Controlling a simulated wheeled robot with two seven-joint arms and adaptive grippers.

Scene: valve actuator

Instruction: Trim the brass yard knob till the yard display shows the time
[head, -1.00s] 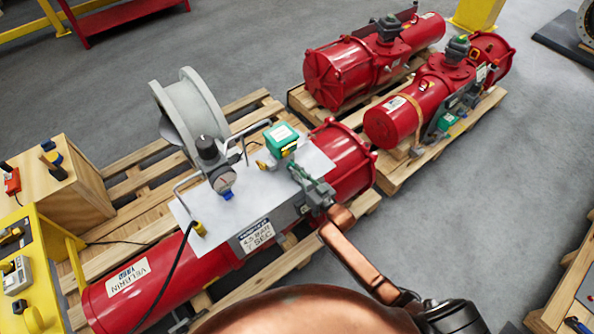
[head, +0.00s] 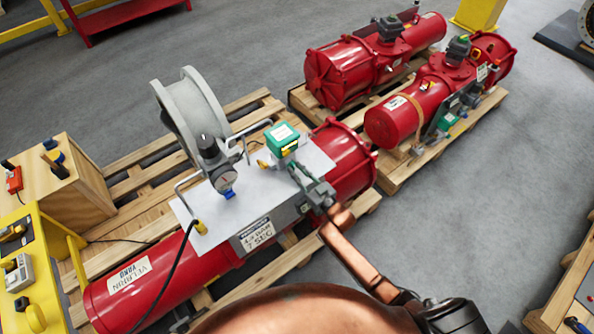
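The red yard actuator lies on a pallet, with a lettered label (head: 130,273) on its cylinder. On its grey plate stand a green box (head: 282,134) with a pale top face and a round gauge (head: 224,179) with a black knob above it. A small yellow-brass fitting (head: 263,164) sits left of the green box; I cannot tell if it is the yard knob. A front placard (head: 256,234) seems to read a bar value and 7 SEC. My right gripper (head: 299,172) is at the plate's right edge, below the green box; its fingers blend with the fittings there. My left gripper is out of view.
Two more red actuators (head: 345,72) lie on a pallet at the upper right. A yellow panel (head: 40,255) with a grey device (head: 18,271) stands at the left edge, beside a wooden box (head: 80,195). A black cable crosses the yard cylinder.

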